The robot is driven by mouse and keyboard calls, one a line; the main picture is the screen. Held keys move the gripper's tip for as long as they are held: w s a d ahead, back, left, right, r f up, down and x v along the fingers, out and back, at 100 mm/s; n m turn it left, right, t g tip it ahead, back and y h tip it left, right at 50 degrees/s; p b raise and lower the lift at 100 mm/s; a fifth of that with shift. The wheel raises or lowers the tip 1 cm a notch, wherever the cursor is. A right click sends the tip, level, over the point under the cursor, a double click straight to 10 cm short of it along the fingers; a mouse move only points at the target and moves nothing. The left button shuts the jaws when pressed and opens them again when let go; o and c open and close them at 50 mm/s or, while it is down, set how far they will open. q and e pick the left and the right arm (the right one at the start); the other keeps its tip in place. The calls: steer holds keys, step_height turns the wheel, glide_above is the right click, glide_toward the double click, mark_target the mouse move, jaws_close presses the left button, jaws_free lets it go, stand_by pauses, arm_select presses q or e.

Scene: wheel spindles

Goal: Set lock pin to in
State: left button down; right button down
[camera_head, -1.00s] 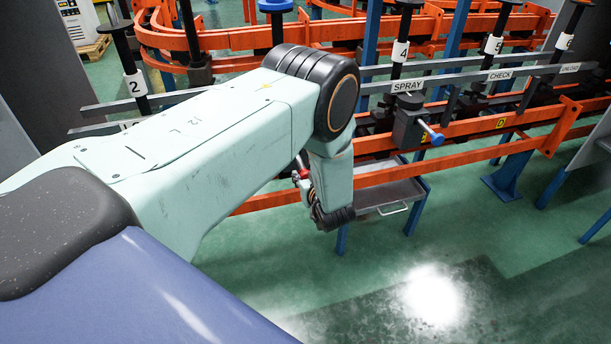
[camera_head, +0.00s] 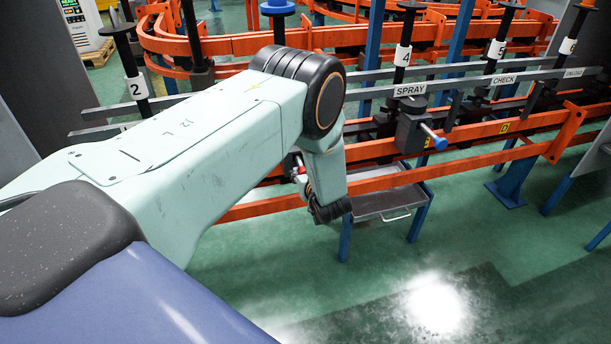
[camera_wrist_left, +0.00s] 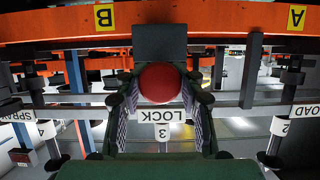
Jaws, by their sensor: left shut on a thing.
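The lock pin's round red knob (camera_wrist_left: 160,83) is at the middle of the left wrist view, in front of a dark block (camera_wrist_left: 160,42). That view is upside down. My left gripper (camera_wrist_left: 160,90) has one finger on each side of the knob and is shut on it. The pin's shaft is hidden behind the knob, so its depth cannot be told. A LOCK label (camera_wrist_left: 168,145) with a 3 tag shows between the fingers. In the head view my left forearm hides most of the gripper; a small red spot (camera_head: 300,171) shows beside the wrist. My right gripper is in no view.
Orange rails (camera_head: 480,130) and grey bars cross the station. A similar block with a blue-ended pin (camera_head: 438,142) stands right of my arm under the SPRAY label (camera_head: 409,90). A grey tray (camera_head: 385,205) hangs below. The green floor in front is clear.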

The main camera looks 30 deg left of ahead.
arm_select(q)
steer(key=c, duration=1.3)
jaws_free()
steer(key=shift+w+r, duration=0.1)
steer(key=o, duration=0.4)
steer(key=shift+d, duration=0.1)
steer(key=v, duration=1.2)
